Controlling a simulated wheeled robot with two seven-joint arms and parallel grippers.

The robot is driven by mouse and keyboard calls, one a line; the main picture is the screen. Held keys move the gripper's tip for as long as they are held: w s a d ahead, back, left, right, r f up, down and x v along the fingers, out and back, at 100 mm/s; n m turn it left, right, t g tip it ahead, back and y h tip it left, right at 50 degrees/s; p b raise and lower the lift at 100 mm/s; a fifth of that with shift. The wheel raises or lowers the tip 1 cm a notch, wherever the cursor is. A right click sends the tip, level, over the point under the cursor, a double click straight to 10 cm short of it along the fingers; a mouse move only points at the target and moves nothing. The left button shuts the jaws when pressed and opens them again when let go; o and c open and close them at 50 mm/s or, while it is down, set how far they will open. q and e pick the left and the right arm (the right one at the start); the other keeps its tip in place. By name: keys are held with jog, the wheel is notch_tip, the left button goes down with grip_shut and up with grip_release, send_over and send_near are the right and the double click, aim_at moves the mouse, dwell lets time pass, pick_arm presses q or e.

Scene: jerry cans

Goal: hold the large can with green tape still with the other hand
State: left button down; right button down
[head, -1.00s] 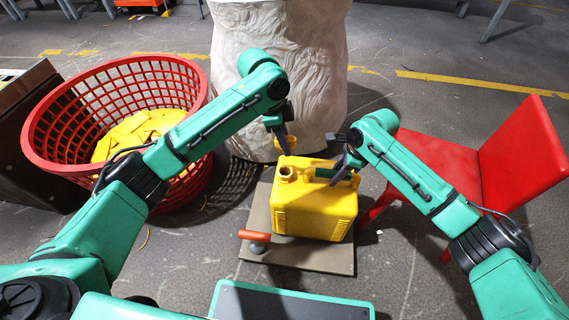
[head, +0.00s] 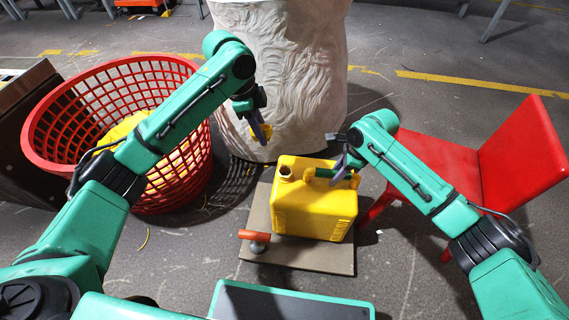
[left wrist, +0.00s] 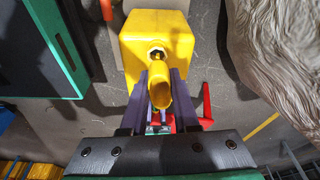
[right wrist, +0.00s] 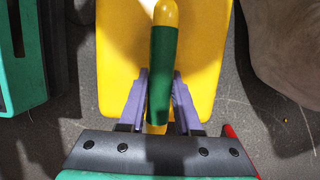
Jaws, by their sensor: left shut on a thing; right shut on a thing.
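The large yellow can (head: 314,210) stands upright on a flat board, with green tape on its handle (right wrist: 160,65). Its open mouth (head: 285,173) faces up at the left end of its top. My right gripper (head: 345,168) is shut on the taped handle; the right wrist view shows its fingers (right wrist: 160,100) on both sides. My left gripper (head: 262,132) is shut on a small yellow funnel-like piece (left wrist: 165,88), holding it in the air above and behind the can's mouth, apart from it. Part of this piece is hidden by the fingers in the head view.
The board (head: 300,257) has an orange-handled part (head: 255,237) at its front left. A red basket (head: 50,150) with yellow things inside stands left. A wrapped pale column (head: 300,60) is behind the can, a red chair (head: 520,150) right. Floor at front right is clear.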

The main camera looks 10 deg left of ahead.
pick_arm(q)
jog(key=shift+a+r, duration=0.25)
jog(key=shift+a, duration=0.25)
jog(key=shift+a+r, duration=0.25)
jog(key=shift+a, duration=0.2)
pick_arm(e)
jog(key=shift+s+d+f, duration=0.1)
jog(key=shift+d+f, duration=0.05)
jog(key=shift+f, duration=0.05)
pick_arm(q)
jog(key=shift+f, duration=0.1)
pick_arm(e)
jog(key=c, duration=0.5)
grip_release()
jog(key=shift+r, duration=0.1)
